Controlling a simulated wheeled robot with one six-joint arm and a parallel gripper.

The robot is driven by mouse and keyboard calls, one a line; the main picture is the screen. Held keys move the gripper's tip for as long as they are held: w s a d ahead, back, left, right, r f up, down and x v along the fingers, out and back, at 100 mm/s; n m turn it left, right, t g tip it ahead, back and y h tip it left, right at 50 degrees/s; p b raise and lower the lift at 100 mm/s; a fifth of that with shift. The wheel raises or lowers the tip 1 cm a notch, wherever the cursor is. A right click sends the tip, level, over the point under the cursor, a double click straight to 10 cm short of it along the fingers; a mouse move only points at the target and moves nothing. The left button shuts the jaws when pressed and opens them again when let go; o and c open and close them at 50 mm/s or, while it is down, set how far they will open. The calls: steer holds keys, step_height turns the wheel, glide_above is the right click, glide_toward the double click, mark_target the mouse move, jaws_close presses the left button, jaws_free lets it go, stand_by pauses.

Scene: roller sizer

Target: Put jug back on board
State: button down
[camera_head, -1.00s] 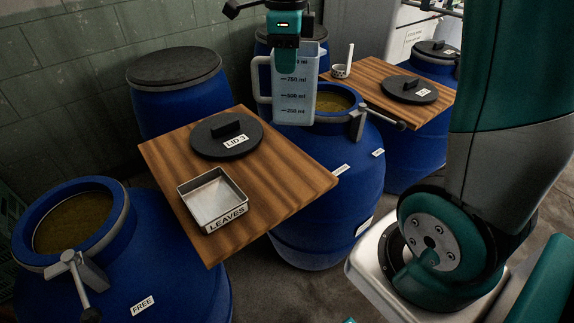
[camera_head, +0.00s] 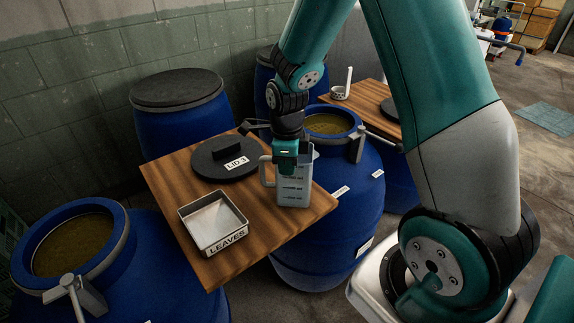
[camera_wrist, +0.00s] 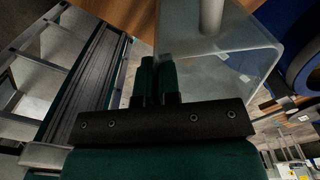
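The clear measuring jug (camera_head: 295,190) is upright over the right part of the wooden board (camera_head: 265,228), handle to the left. Its base appears at the board's surface; I cannot tell whether it touches or hovers slightly. My gripper (camera_head: 287,160) is at the jug's upper part. In the wrist view my gripper's fingers (camera_wrist: 156,78) are close together at the edge of the jug (camera_wrist: 235,65), and seem shut on its wall. The exact contact is partly hidden.
The board also carries the black lid marked LID 3 (camera_head: 213,168) and the metal LEAVES tray (camera_head: 188,220). An open blue barrel (camera_head: 345,160) stands behind right, another (camera_head: 120,240) at front left. A second board (camera_head: 365,92) lies further back.

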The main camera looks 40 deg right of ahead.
steer(key=shift+f, duration=0.2)
steer(key=shift+f, duration=0.2)
steer(key=c, duration=1.3)
jaws_free()
steer(key=shift+r, duration=0.1)
steer(key=shift+c, duration=0.2)
